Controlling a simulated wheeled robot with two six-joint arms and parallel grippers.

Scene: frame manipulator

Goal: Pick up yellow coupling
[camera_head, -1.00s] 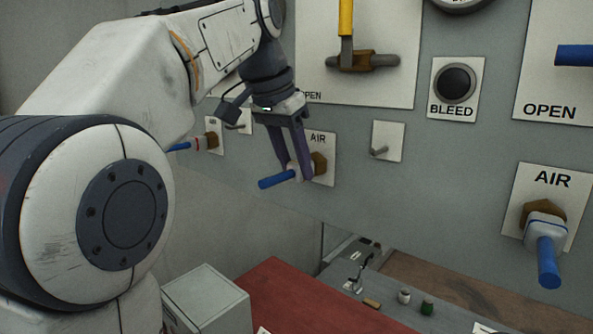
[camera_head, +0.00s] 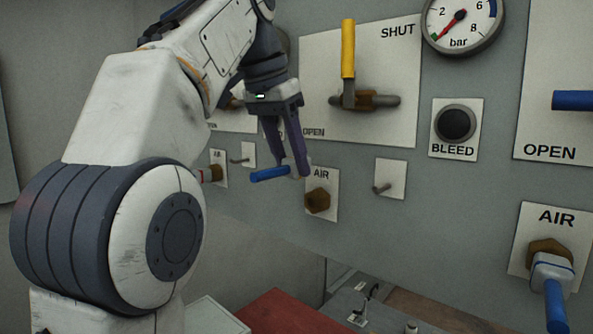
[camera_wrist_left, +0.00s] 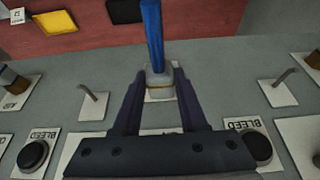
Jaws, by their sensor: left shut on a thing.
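My left gripper (camera_head: 289,172) is shut on a pale coupling with a blue hose stub (camera_head: 270,174), which points left. In the left wrist view, the coupling (camera_wrist_left: 160,80) sits between the fingertips and shows a thin yellow-orange band; its blue stub (camera_wrist_left: 152,35) points up. The brass AIR fitting (camera_head: 318,201) is bare, just below and right of the gripper, and the coupling is apart from it. My right gripper is not in view.
Another coupling (camera_head: 551,272) is on the right AIR fitting, and a red-banded one (camera_head: 204,174) is at the left. A yellow-handled valve (camera_head: 348,60), a BLEED button (camera_head: 455,123) and a peg plate (camera_head: 391,180) are on the wall panel. A red surface (camera_head: 290,314) lies below.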

